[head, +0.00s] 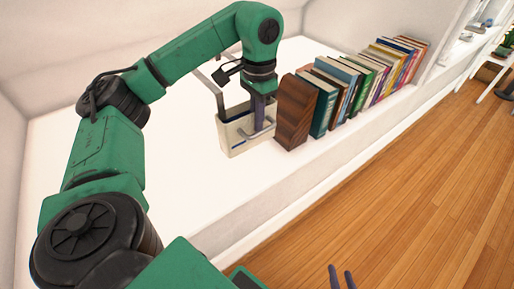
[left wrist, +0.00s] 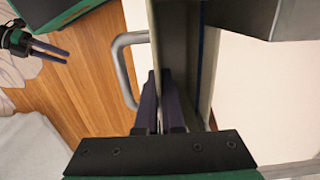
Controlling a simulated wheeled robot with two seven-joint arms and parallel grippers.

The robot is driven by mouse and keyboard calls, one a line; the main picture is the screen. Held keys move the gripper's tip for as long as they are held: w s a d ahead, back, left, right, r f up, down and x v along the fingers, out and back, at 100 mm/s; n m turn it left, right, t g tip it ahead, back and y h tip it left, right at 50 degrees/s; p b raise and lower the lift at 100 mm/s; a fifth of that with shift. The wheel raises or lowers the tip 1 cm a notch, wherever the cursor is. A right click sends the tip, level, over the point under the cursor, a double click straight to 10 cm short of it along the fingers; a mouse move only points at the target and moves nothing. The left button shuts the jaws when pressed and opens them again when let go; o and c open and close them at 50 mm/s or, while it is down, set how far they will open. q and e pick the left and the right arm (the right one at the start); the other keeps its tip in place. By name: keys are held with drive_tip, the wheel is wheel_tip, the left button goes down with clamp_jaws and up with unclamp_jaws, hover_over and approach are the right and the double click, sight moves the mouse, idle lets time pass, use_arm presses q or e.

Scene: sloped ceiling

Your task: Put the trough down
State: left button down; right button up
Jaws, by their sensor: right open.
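The trough (head: 233,137) is a cream, narrow box with grey bar handles, upright on or just above the white ledge (head: 170,165); I cannot tell if it touches. My left gripper (head: 261,122) points down at the trough's near side, beside a handle. In the left wrist view its two dark fingers (left wrist: 162,100) are close together with the trough's wall (left wrist: 158,35) between them, and the handle (left wrist: 122,68) is left of them. The trough's underside is hidden. My right gripper (head: 342,278) is open and empty, low over the wooden floor; it also shows in the left wrist view (left wrist: 48,50).
A brown wooden bookend (head: 293,112) stands just right of the trough, with a row of books (head: 355,85) behind it. The ledge left of the trough is bare. The ledge's front edge drops to the wooden floor (head: 420,170).

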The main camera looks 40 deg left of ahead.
sight(257, 144)
use_arm(q)
wheel_tip(257, 144, down, 10)
drive_tip(key=b, duration=0.2)
drive_tip(key=shift+r+b, duration=0.2)
drive_tip(key=shift+b, duration=0.2)
drive_tip(key=shift+r, duration=0.15)
use_arm(e)
drive_tip(key=shift+m+t, duration=0.3)
drive_tip(key=shift+t, duration=0.2)
wheel_tip(257, 144, down, 6)
drive_tip(key=shift+r, duration=0.25)
drive_tip(key=shift+w, duration=0.15)
use_arm(q)
drive_tip(key=c, duration=1)
unclamp_jaws()
drive_tip(key=shift+c, duration=0.2)
use_arm(e)
drive_tip(key=shift+r, duration=0.15)
